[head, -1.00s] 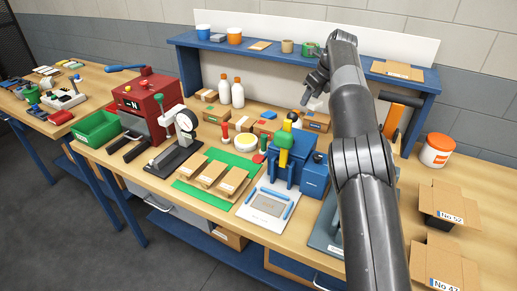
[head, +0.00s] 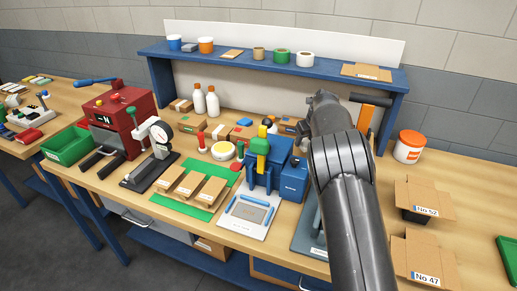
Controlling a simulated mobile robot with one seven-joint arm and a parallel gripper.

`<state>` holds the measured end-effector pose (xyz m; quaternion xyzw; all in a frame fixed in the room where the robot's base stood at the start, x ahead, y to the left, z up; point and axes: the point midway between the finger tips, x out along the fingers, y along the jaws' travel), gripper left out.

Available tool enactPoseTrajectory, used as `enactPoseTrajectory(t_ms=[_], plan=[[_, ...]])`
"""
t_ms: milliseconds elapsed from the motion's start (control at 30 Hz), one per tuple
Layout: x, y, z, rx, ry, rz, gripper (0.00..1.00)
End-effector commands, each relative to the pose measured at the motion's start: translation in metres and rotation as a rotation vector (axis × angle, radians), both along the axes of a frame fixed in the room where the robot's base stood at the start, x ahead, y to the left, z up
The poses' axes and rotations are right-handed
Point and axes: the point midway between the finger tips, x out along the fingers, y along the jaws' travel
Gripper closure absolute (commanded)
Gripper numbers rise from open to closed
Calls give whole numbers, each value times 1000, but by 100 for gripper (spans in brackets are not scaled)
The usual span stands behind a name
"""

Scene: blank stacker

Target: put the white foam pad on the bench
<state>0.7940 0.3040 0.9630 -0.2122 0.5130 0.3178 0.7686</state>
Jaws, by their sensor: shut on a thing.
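The wooden bench (head: 470,183) runs across the head view. My arm reaches over its right half, and my gripper (head: 303,128) is mostly hidden behind my own arm; only a small dark part shows at its left side, above the bench near the back boxes. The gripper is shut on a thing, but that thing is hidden. I cannot make out a white foam pad anywhere in view.
A blue machine (head: 262,171), a white panel (head: 248,211) and a green mat (head: 171,201) with cartons crowd the middle. A red press (head: 117,104) stands left. Open cartons (head: 424,197) stand right. A blue shelf (head: 225,61) spans the back. Bare wood shows at the right.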

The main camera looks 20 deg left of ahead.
Motion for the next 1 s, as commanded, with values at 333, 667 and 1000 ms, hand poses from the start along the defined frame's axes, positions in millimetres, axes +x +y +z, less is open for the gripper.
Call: enactPoseTrajectory(t_ms=[333,667,1000], plan=[[0,0,-43,0,1,1,77],[0,0,-46,0,0,1,77],[0,0,-48,0,0,1,35]])
